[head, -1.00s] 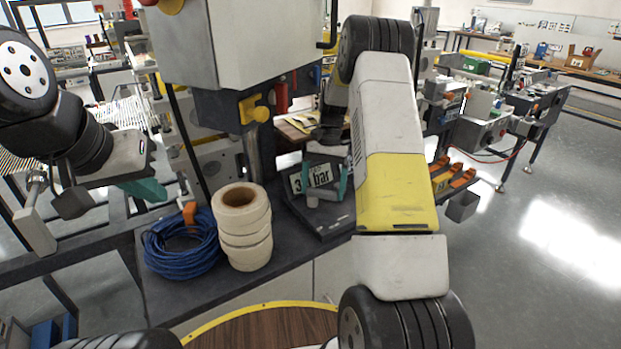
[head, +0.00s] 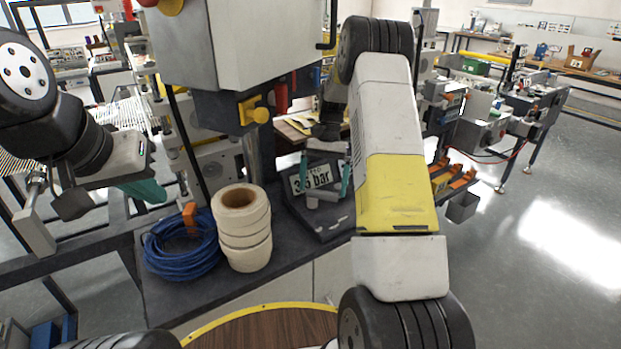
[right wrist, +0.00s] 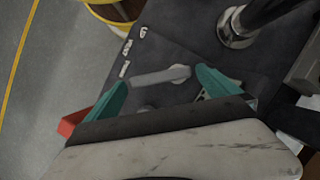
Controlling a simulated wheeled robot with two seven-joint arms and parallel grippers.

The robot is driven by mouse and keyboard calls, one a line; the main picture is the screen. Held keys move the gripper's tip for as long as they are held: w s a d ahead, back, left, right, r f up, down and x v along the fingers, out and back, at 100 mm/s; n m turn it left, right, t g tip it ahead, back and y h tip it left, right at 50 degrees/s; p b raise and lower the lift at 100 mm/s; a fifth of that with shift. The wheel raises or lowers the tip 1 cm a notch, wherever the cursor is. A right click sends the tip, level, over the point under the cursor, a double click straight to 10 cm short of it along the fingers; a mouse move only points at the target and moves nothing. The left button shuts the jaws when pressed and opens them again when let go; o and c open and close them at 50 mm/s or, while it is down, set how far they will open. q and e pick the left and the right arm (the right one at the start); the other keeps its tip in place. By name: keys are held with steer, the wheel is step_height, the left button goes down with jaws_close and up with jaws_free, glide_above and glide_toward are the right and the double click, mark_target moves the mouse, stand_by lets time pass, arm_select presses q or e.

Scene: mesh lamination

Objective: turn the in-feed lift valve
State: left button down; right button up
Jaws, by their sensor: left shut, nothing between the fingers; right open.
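In the head view, a dark stand (head: 338,232) carries a white plate marked "3.5 bar" (head: 318,177) at the back of the bench. My right gripper (head: 325,188) is over this stand, with its teal fingers spread apart. In the right wrist view, a grey lever with a round hub (right wrist: 160,76) lies on the dark surface, between the open teal fingers of my right gripper (right wrist: 160,92). I cannot tell whether either finger touches it. My left gripper (head: 146,190) is shut and empty at the left, away from the stand.
White tape rolls (head: 243,228) and a blue coiled cable (head: 182,247) stand left of the dark stand. In the right wrist view, a metal post (right wrist: 235,30) rises close beside the lever.

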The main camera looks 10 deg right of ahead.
steer(key=v, duration=0.6)
steer(key=shift+r, duration=0.3)
steer(key=shift+d, duration=0.1)
